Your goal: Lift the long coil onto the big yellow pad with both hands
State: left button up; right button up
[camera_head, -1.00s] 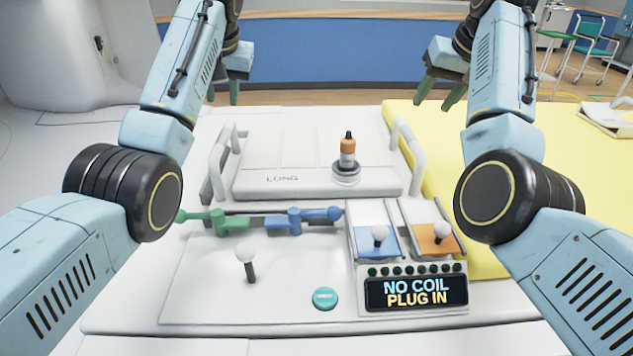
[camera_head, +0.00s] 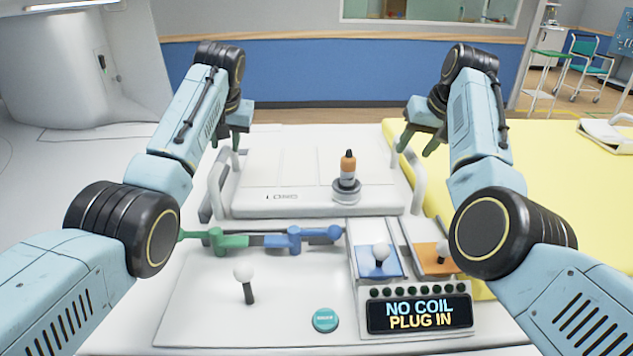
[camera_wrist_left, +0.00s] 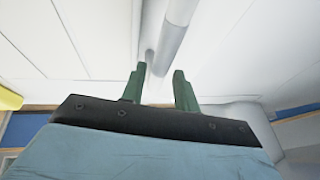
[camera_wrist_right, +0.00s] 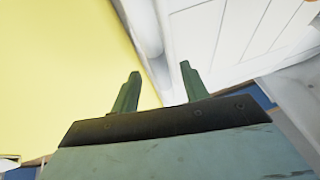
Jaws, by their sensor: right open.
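The long coil (camera_head: 290,180) is a flat white panel lying on the white table, with a raised handle at each side. Its left handle (camera_head: 216,188) also shows in the left wrist view (camera_wrist_left: 178,35). My left gripper (camera_head: 232,140) is open near the far end of that handle; the bar lies ahead of the fingers. My right gripper (camera_head: 418,142) is open near the far end of the right handle (camera_head: 418,185), which lies ahead of its fingers in the right wrist view (camera_wrist_right: 143,28). Neither gripper visibly grasps a handle. The big yellow pad (camera_head: 530,180) is at the right.
In front are green and blue levers (camera_head: 290,238), a white-knobbed stick (camera_head: 246,285), a teal button (camera_head: 325,320) and a display (camera_head: 420,312) reading "NO COIL PLUG IN".

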aim_at(226, 146)
pick_arm(q)
jog(key=shift+x, duration=2.75)
pick_arm(e)
jog(key=shift+x, duration=2.8)
pick_arm(q)
jog(key=shift+c, duration=0.4)
pick_arm(e)
jog(key=shift+c, duration=0.5)
pick_arm(q)
jog(key=c, duration=0.5)
pick_arm(e)
jog(key=c, duration=0.5)
pick_arm(q)
grip_shut()
pick_arm(e)
grip_shut()
pick_arm(q)
jog(key=shift+w+r, duration=0.1)
jog(key=shift+r, duration=0.2)
pick_arm(e)
jog(key=shift+r, duration=0.3)
pick_arm(q)
jog(key=shift+w, duration=0.1)
pick_arm(e)
jog(key=shift+w, duration=0.1)
